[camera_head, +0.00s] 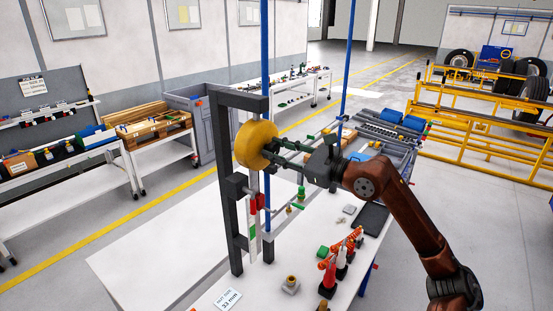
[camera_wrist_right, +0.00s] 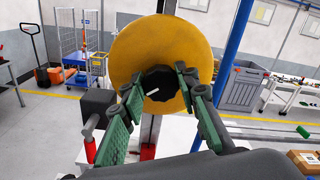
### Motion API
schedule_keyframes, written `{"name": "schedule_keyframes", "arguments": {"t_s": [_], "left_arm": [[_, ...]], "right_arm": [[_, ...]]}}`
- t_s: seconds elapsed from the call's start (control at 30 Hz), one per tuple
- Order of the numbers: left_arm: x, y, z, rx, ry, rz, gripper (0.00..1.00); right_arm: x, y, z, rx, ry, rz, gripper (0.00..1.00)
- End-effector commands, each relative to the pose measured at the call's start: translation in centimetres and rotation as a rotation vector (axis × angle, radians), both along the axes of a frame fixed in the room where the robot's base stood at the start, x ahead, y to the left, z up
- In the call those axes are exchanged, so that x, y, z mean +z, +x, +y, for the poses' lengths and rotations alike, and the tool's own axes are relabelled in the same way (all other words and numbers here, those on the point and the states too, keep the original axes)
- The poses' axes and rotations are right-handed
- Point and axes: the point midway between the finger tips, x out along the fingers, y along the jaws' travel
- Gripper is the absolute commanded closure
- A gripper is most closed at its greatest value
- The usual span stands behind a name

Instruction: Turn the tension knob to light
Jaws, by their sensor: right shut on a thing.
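A round yellow disc (camera_head: 256,145) is mounted on a dark upright frame (camera_head: 230,200). In the right wrist view the disc (camera_wrist_right: 178,50) faces me, and a black tension knob (camera_wrist_right: 158,84) with a white pointer line sits at its centre. The pointer line slants, with its ends toward lower left and upper right. My right gripper (camera_head: 277,150) reaches in from the right at the disc's face. In the right wrist view its green-padded fingers (camera_wrist_right: 158,88) are on both sides of the knob and shut on it. No setting marks are readable. My left gripper is not in view.
Below the disc is a vertical strip with red and green parts (camera_head: 254,205). The white table (camera_head: 265,285) holds a brass-coloured fitting (camera_head: 290,284), orange-and-red bottles (camera_head: 328,275), a dark tablet (camera_head: 372,218) and a "33 mm" card (camera_head: 228,299). A blue post (camera_head: 267,60) stands close behind the frame.

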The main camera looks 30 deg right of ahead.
Motion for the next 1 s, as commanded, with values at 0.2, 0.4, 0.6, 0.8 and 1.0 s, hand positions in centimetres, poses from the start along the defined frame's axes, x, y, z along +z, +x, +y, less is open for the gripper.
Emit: {"name": "schedule_keyframes", "arguments": {"t_s": [0.2, 0.4, 0.6, 0.8, 1.0], "left_arm": [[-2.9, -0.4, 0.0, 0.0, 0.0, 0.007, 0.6], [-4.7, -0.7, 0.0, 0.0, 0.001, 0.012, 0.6], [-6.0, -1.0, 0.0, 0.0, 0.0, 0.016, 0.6], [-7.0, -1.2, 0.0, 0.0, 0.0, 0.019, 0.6], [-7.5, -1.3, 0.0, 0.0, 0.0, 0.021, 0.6]], "right_arm": [[-0.3, 0.0, 0.0, -0.002, -0.191, -0.081, 0.95], [-0.4, 0.0, 0.1, -0.002, -0.366, -0.154, 0.95], [-0.3, 0.0, 0.1, -0.001, -0.534, -0.222, 0.95], [-0.3, 0.0, 0.2, -0.001, -0.674, -0.28, 0.95], [-0.3, -0.1, 0.2, -0.001, -0.773, -0.321, 0.95]]}}
